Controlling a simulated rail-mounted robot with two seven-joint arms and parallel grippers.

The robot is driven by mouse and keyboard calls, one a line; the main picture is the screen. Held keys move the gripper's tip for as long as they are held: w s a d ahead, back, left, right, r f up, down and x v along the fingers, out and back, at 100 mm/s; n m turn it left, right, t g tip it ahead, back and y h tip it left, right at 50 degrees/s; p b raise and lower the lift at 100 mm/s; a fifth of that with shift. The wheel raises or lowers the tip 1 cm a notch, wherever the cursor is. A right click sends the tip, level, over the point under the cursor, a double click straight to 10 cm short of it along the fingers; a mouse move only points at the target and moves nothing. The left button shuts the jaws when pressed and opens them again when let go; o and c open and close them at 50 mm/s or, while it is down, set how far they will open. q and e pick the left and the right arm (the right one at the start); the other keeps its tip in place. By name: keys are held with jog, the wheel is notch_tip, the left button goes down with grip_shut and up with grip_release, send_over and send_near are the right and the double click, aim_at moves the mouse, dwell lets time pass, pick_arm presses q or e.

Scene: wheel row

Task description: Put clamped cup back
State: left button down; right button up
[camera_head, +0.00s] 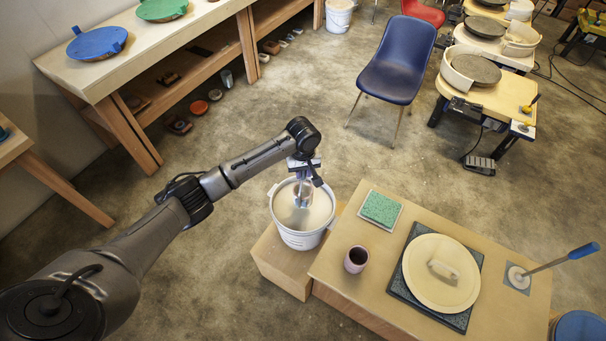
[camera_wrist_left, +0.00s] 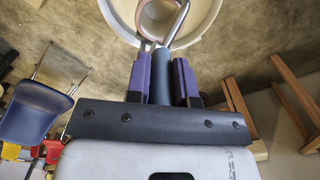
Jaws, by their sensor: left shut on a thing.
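My left gripper (camera_head: 304,180) hangs over a white bucket (camera_head: 301,239) of pale liquid. In the left wrist view its purple fingers (camera_wrist_left: 162,85) are shut on the dark handle (camera_wrist_left: 161,78) of a metal tool. The tool's bent shiny rod (camera_wrist_left: 177,22) reaches down over the bucket. A pinkish ring (camera_wrist_left: 144,27), which looks like a cup rim, shows at its end, cut by the frame edge. I cannot tell whether it touches the liquid. A dark mauve cup (camera_head: 355,260) stands upright on the wooden table, right of the bucket. My right gripper is not in view.
The bucket stands on a low wooden block (camera_head: 283,272) beside the table (camera_head: 338,274). The table carries a green pad (camera_head: 381,209), a round cream disc (camera_head: 424,291) on a dark slab, and a blue-handled tool (camera_head: 581,251). Bare table surrounds the mauve cup. A blue chair (camera_head: 397,62) stands behind.

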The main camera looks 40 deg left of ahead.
pick_arm(q)
jog(key=shift+r, duration=1.25)
